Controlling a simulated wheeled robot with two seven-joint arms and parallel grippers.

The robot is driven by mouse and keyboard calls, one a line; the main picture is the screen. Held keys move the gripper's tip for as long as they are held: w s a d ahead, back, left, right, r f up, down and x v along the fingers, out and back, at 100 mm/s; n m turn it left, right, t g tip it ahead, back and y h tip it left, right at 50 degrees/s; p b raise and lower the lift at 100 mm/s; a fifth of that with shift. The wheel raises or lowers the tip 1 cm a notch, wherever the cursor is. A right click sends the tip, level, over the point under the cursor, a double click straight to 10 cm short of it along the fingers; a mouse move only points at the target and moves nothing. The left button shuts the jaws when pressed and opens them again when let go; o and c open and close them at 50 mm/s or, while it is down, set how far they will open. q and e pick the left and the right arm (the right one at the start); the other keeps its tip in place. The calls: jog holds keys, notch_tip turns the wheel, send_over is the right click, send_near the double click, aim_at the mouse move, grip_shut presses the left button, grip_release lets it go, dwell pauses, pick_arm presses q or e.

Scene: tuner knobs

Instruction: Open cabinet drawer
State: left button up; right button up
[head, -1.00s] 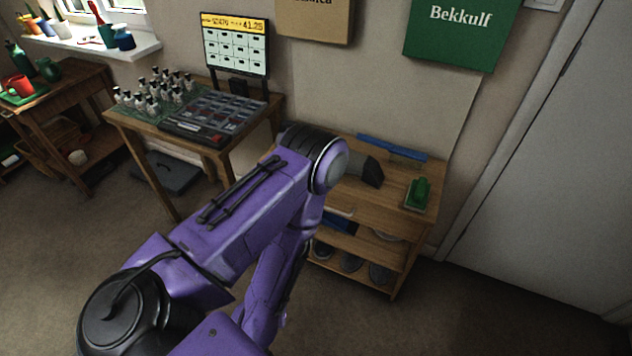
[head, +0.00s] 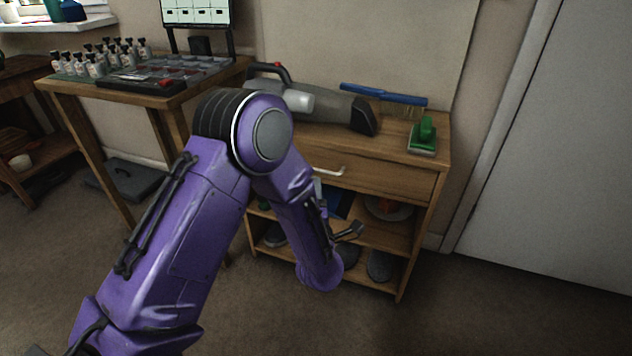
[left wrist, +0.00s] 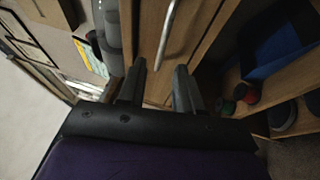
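The wooden cabinet (head: 428,200) stands against the wall, with one drawer (head: 385,180) under its top and open shelves below. The drawer looks shut. Its pale bar handle (head: 328,171) shows just right of my left forearm, and also in the left wrist view (left wrist: 168,35), ahead of the fingers. My left gripper (head: 350,232) is low in front of the cabinet, partly hidden by my arm. In the left wrist view the two dark fingers (left wrist: 160,85) are apart with nothing between them; the handle lies beyond their tips, not touched. My right gripper is out of view.
On the cabinet top lie a handheld vacuum (head: 330,108), a blue-handled brush (head: 385,97) and a green-handled tool (head: 424,136). Shelves hold dark rounded items (head: 379,266). A table with small bottles (head: 95,62) stands left. Floor in front right is clear.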

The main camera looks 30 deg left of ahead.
aim_at(315, 170)
pick_arm(q)
jog(key=b+x, duration=0.1)
jog(key=x, duration=0.5)
jog(key=shift+w+a, duration=0.25)
grip_shut()
dwell(1.0)
